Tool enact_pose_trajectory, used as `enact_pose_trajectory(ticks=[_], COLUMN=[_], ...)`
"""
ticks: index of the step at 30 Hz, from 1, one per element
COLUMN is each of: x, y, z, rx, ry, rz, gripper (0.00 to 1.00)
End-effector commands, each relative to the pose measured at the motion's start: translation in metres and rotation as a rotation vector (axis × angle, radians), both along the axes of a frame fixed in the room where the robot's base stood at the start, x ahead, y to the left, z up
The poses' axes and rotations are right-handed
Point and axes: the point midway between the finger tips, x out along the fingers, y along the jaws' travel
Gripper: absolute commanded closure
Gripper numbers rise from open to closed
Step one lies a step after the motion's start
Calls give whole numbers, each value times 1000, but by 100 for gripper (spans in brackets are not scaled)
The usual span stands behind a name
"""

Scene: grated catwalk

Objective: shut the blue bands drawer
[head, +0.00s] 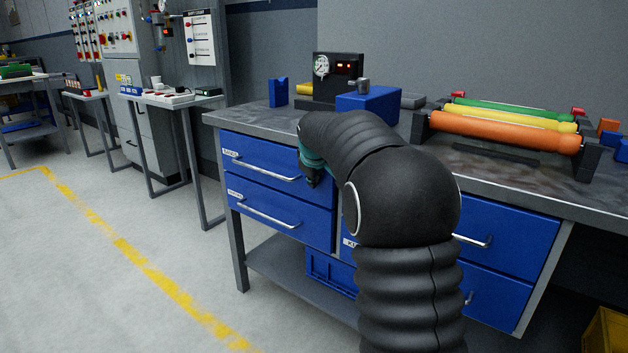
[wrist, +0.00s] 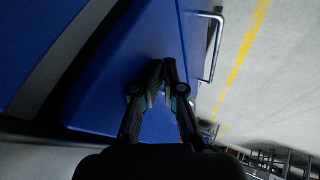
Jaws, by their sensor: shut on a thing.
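The blue bands drawer (head: 262,163) is the upper left drawer of the workbench, with a small label at its top left and a pale bar handle. It looks flush or nearly flush with the drawer below; a small gap cannot be ruled out. My gripper (head: 312,180) is at its right end, partly hidden behind my dark arm. In the wrist view my gripper (wrist: 168,72) has its fingertips close together against a blue face (wrist: 110,85). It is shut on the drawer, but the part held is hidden. A bar handle (wrist: 218,45) shows beyond the fingers.
Another blue drawer (head: 275,212) lies below, with more drawers right of my arm. On the workbench top (head: 245,118) stand a gauge box (head: 337,78), a blue block and a rack of coloured rollers (head: 505,130). Floor at left is clear, with a yellow line (head: 130,255).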

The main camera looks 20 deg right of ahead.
Motion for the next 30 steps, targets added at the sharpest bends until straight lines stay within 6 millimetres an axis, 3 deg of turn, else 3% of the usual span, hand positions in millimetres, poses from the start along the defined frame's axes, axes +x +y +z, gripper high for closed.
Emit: enact_pose_trajectory(ticks=[5, 10, 21, 30], x=[-4, -17, -60, -75], y=[8, 29, 38, 42], z=[-1, -2, 60, 80], rx=[-1, -2, 0, 4], ry=[-3, -2, -4, -1], rz=[1, -1, -8, -15], gripper=[100, 100, 100, 100])
